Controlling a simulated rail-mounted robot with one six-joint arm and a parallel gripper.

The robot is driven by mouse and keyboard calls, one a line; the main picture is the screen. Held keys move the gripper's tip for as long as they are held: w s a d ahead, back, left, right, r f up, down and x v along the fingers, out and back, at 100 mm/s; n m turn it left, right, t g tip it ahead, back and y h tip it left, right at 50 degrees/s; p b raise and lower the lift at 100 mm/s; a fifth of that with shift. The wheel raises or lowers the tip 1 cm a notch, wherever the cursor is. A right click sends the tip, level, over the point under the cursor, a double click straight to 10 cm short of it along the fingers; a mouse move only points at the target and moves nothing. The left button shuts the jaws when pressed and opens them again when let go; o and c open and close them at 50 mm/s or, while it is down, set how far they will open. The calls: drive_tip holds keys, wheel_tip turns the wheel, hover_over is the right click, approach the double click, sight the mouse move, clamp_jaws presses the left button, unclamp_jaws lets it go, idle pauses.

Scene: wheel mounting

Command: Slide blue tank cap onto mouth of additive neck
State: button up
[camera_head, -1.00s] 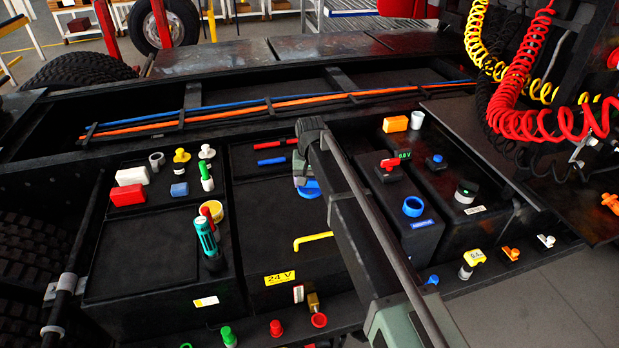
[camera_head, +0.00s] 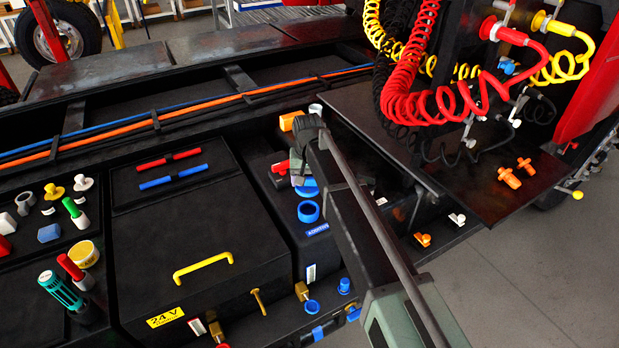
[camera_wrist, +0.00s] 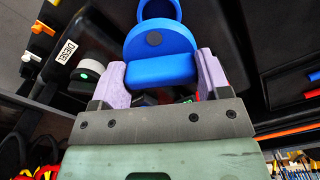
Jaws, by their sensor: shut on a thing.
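My gripper (camera_head: 303,182) is shut on the blue tank cap (camera_wrist: 160,52), with one pale purple finger at each side of it in the wrist view. In the head view a sliver of the cap (camera_head: 307,190) shows below the fingers, just behind the additive neck. The additive neck (camera_head: 308,211) is a blue open ring on the black tank with a blue label. In the wrist view a blue ring (camera_wrist: 160,9), which looks like the neck, shows just beyond the cap. The cap appears apart from the neck; my arm hides part of the tank, and the exact height gap cannot be told.
A red valve (camera_head: 281,168) and an orange block (camera_head: 291,121) stand close to my gripper on the left and behind. The battery box with a yellow handle (camera_head: 203,267) is to the left. In the wrist view a white-collared diesel neck (camera_wrist: 86,72) is at left.

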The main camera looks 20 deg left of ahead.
drive_tip(key=shift+f+b, duration=3)
drive_tip(key=shift+f, duration=0.1)
drive_tip(key=shift+f+b, duration=1.25)
drive_tip(key=shift+b, duration=0.1)
drive_tip(key=o, duration=1.1)
wheel_tip(320, 180, up, 11)
drive_tip(key=p, duration=1.1)
drive_tip(key=shift+r, duration=0.15)
drive_tip(key=shift+f, duration=0.2)
